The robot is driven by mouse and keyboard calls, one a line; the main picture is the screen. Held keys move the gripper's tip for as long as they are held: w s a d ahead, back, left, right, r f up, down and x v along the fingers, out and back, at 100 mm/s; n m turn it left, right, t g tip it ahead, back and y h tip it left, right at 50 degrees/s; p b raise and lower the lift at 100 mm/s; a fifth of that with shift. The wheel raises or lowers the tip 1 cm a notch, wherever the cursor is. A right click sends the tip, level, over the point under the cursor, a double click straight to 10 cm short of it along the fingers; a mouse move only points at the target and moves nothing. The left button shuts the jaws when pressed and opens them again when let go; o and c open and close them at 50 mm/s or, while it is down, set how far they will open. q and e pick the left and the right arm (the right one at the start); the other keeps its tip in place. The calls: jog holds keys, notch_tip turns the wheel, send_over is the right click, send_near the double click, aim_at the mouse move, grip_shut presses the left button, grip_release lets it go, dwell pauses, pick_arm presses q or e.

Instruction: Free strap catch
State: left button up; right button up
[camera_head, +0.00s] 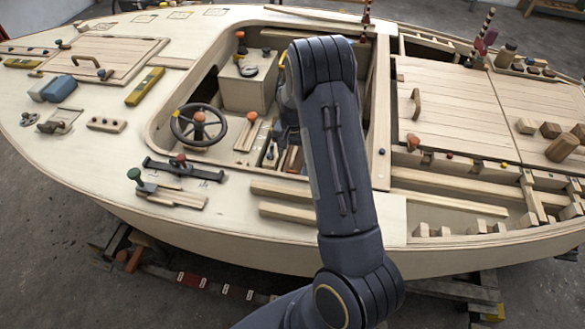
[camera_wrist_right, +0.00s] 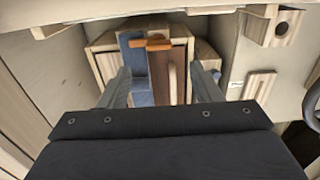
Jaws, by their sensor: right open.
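In the right wrist view a blue strap (camera_wrist_right: 136,72) runs down the front of a pale wooden box. An orange catch (camera_wrist_right: 154,44) lies crosswise at its top, over or beside a dark brown strip (camera_wrist_right: 160,78). I cannot tell whether the catch is fastened. My right gripper (camera_wrist_right: 162,80) is open, its two grey fingers on either side of the strap and brown strip, with nothing visibly gripped. In the head view my right arm reaches down into the cockpit and hides most of the gripper and the strap. My left gripper is not in view.
The cockpit's wooden rim (camera_head: 160,128) surrounds my arm. A steering wheel (camera_head: 198,126) stands to its left, and a box (camera_head: 247,90) stands inside the cockpit. A slatted hatch (camera_head: 455,105) lies to the right. In the wrist view, cockpit walls close in on both sides.

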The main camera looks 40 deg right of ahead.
notch_tip(320, 180, down, 8)
jog(key=shift+d+f, duration=0.1)
dwell(0.4)
jog(key=c, duration=1)
